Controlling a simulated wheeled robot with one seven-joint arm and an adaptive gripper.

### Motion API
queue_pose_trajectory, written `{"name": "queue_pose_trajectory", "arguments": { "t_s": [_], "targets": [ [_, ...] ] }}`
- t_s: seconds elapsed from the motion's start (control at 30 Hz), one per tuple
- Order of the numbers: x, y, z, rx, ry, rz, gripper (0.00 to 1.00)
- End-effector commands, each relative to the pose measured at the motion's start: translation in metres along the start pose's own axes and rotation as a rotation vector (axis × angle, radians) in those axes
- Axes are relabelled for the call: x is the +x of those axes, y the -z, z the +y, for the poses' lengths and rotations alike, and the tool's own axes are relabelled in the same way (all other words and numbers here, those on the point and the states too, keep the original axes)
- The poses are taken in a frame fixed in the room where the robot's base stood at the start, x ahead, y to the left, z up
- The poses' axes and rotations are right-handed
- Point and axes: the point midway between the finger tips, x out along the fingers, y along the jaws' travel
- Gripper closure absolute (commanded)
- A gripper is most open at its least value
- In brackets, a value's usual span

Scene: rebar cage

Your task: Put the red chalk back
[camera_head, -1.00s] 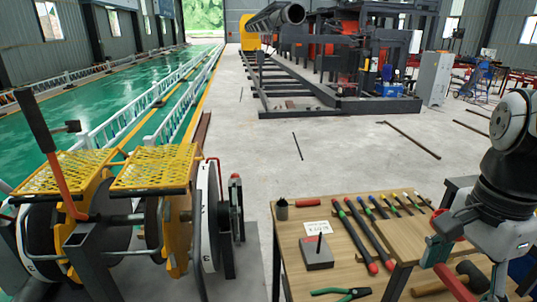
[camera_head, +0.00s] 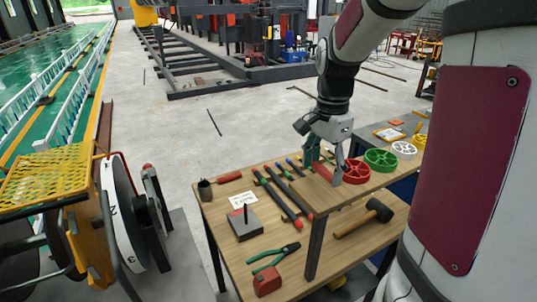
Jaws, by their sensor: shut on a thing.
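My gripper (camera_head: 326,170) points down over the raised back part of the wooden table, beside the red wheel. It is shut on a red stick (camera_head: 320,171), which appears to be the red chalk. Its ends are partly hidden by the fingers, and I cannot tell whether it touches the tabletop. Another short red stick (camera_head: 229,177) lies at the table's back left, near a small dark cup (camera_head: 205,190). A row of long red, green and blue-marked sticks (camera_head: 283,199) lies left of my gripper. A white card (camera_head: 242,201) lies to their left.
A grey block with a black peg (camera_head: 245,228), green-handled pliers (camera_head: 274,258) and a red box-like tool (camera_head: 267,281) occupy the left front.

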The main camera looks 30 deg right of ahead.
Motion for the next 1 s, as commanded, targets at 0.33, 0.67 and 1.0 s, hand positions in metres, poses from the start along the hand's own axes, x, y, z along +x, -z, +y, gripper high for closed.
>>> {"name": "queue_pose_trajectory", "arguments": {
  "t_s": [0.33,0.67,1.0],
  "targets": [
    [0.03,0.001,-0.002,0.002,-0.003,-0.002,0.65],
    [0.036,0.001,-0.004,0.001,0.0,0.0,0.65],
    [0.039,0.001,-0.004,0.001,0.0,0.0,0.14]
  ]
}}
